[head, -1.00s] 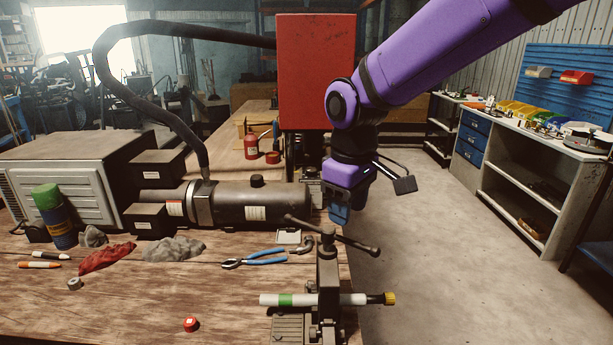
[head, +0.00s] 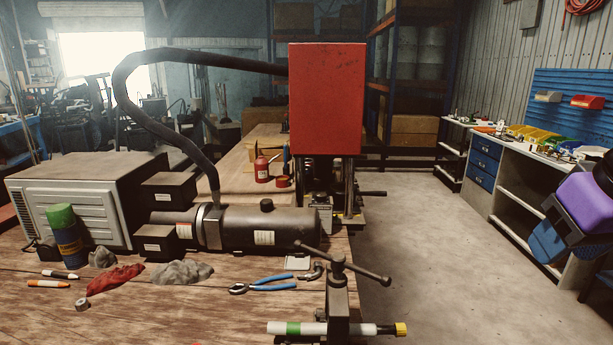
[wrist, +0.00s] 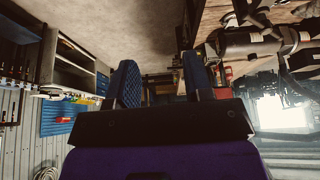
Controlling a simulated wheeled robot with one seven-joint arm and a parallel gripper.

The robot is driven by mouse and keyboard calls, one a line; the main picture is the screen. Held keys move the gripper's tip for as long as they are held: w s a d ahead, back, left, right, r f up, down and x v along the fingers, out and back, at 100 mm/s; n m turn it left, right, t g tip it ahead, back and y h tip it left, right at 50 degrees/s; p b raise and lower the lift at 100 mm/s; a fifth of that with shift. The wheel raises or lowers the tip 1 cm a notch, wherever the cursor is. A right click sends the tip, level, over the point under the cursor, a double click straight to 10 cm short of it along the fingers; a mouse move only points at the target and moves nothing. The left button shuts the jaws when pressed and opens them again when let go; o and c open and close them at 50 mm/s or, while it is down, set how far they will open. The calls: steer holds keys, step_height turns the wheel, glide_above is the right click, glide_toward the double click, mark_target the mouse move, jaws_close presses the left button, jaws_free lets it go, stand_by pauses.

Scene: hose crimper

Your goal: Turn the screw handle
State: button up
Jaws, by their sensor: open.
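The screw handle (head: 343,262) is a dark metal T-bar with rounded ends on top of a small vise (head: 338,302) at the table's front right edge. The bar slants down to the right. A white tube with a green band and yellow end (head: 310,328) lies across the vise. My purple gripper (head: 545,242) is at the right edge of the head view, well to the right of the handle and touching nothing. In the wrist view its two blue ridged fingers (wrist: 159,65) stand apart with nothing between them. The vise's lower part is cut off by the frame.
Pliers with blue grips (head: 265,285) lie left of the vise. A dark cylinder (head: 265,229) and a red machine box (head: 327,98) stand behind. Open floor (head: 430,260) lies between the wooden table and the right-hand workbench (head: 510,185).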

steer(key=shift+o, duration=0.7)
steer(key=shift+s+d, duration=0.2)
steer(key=shift+s, duration=0.15)
steer(key=n+g, duration=0.5)
steer(key=n, duration=0.5)
glide_above(338, 256)
step_height(338, 256, down, 4)
steer(key=shift+f, duration=0.1)
step_height(338, 256, down, 10)
jaws_close()
steer(key=shift+n, duration=0.3)
